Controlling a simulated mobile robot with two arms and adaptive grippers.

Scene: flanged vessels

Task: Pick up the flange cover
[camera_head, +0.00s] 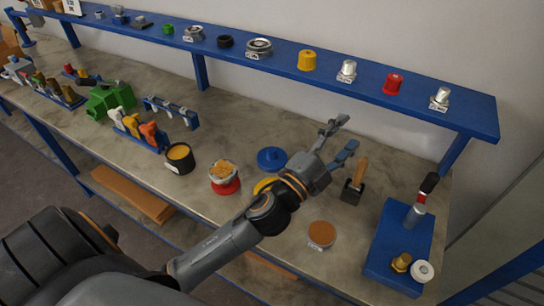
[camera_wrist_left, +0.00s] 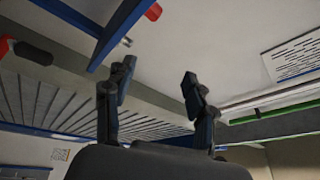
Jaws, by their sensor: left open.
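My left gripper (camera_head: 349,132) reaches over the right part of the bench. Its two fingers are spread and nothing is between them; they also show apart in the left wrist view (camera_wrist_left: 158,76). I cannot tell for certain which piece is the flange cover. A blue round flanged piece (camera_head: 271,158) lies on the bench just left of the gripper. A yellow piece (camera_head: 262,186) sits below it, partly hidden by my arm. A red flanged vessel (camera_head: 225,186) with a pale, brown-topped upper part stands further left. A labelled brown disc (camera_head: 321,233) lies in front of my arm. My right gripper is not in view.
A blue shelf (camera_head: 440,121) with fittings and caps runs along the back above the bench. A black block with a wooden handle (camera_head: 360,172) stands beside the gripper. A blue plate (camera_head: 383,250) with fittings is at right, a black cup (camera_head: 178,165) at left.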

